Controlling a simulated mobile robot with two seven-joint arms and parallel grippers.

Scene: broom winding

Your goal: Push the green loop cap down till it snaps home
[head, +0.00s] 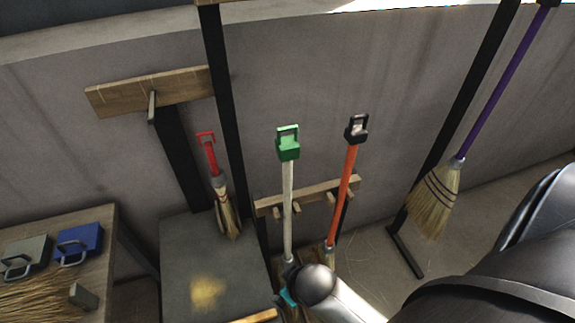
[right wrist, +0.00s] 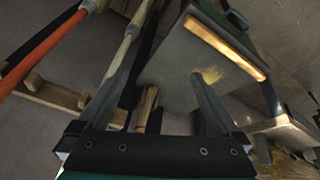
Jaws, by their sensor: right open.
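The green loop cap (head: 288,143) sits at the top of a pale broom handle (head: 288,210) that stands upright at the wooden rack. I cannot tell how far down on the handle the cap sits. My right gripper (right wrist: 162,74) is open, with nothing held between its fingers. In the head view it is low, near the lower part of the pale handle and well below the cap, mostly hidden by my arm. In the right wrist view a pale handle (right wrist: 122,48) passes by the left finger. The cap is not recognisable there. My left gripper is not in view.
An orange-handled broom (head: 341,200) with a black loop cap (head: 356,129) stands close right. A red-capped short broom (head: 224,205) is at left by a dark bench (head: 190,240). Grey (head: 27,257) and blue (head: 78,244) caps lie on the left table. A purple-handled broom (head: 478,115) hangs at right.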

